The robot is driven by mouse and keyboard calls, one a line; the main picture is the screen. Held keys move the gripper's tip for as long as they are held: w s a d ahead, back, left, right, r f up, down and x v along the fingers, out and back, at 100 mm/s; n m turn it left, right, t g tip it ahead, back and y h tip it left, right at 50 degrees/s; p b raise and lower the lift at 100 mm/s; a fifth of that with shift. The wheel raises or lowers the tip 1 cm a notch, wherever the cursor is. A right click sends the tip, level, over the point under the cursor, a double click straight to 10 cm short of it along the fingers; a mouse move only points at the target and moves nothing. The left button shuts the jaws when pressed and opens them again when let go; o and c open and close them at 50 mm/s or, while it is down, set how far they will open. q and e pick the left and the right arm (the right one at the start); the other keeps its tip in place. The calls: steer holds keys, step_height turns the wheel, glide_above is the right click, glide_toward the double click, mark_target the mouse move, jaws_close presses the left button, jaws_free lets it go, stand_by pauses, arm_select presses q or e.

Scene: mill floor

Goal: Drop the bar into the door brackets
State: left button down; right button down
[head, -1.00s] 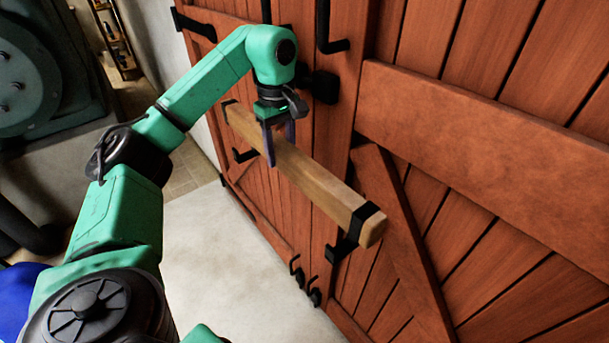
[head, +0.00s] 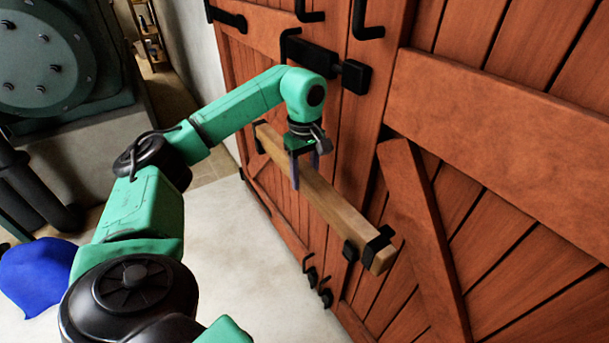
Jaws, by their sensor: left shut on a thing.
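The left bracket (head: 260,145) likewise shows in front of the bar's far end. The bar appears to sit within both brackets; whether it touches their bottoms cannot be told. My left gripper (head: 307,170) is shut on the bar from above, left of its middle. My right gripper is out of view.
A black latch (head: 312,57) and bolt block (head: 354,76) stick out from the door above the bar. Green machinery (head: 45,60) stands at the left, and a blue object (head: 38,275) lies on the otherwise clear pale floor.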

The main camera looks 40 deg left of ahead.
mark_target(305, 168)
arm_select(q)
steer(key=shift+c, duration=1.6)
jaws_free()
step_height(305, 168, up, 8)
steer(key=shift+f+p, duration=0.2)
steer(key=shift+p, duration=0.55)
step_height(305, 168, up, 5)
steer(key=p, duration=0.2)
steer(key=shift+f+p, duration=0.1)
steer(key=shift+p, duration=0.3)
